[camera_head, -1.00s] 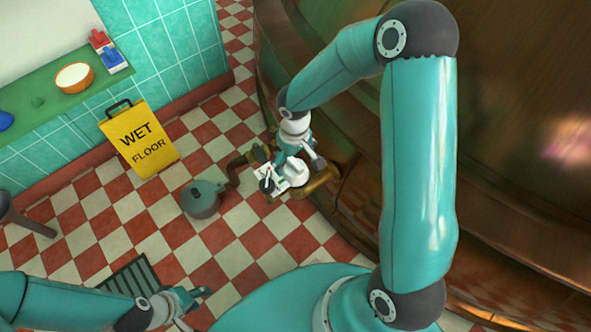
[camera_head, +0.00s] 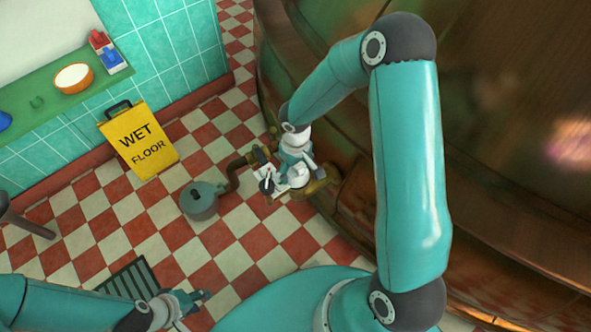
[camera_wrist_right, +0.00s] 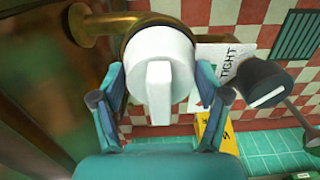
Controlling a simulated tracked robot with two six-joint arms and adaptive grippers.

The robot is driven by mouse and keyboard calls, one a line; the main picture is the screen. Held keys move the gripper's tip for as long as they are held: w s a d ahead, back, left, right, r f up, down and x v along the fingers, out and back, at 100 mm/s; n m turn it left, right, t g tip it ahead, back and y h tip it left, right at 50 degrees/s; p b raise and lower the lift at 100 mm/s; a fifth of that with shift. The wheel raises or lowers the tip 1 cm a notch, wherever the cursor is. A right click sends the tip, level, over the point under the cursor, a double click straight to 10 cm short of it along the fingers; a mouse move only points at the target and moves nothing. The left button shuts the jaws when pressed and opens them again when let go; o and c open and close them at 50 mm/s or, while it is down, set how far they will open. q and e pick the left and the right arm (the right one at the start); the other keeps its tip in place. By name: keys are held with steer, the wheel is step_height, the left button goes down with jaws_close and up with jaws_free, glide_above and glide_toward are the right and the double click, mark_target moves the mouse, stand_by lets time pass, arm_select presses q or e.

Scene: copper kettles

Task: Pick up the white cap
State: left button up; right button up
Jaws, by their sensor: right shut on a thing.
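The white cap (camera_wrist_right: 158,78) is round with a raised bar across its face. In the right wrist view it sits at the end of a brass pipe elbow (camera_wrist_right: 140,25), between the fingers of my right gripper (camera_wrist_right: 160,88), which is shut on it. In the head view my right gripper (camera_head: 288,186) is at the brass pipe beside the large copper vessel and mostly hides the cap. My left gripper (camera_head: 193,306) is low at the left, empty, with its fingers apart, far from the cap.
A grey round pot (camera_head: 202,201) stands on the checkered floor left of the pipe. A yellow wet floor sign (camera_head: 140,140) leans near the tiled wall. The copper vessel (camera_head: 500,180) fills the right side. A card reading TIGHT (camera_wrist_right: 226,66) is behind the cap.

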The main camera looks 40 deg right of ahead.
step_height(320, 180, up, 20)
steer(key=p, duration=0.3)
steer(key=shift+p, duration=0.4)
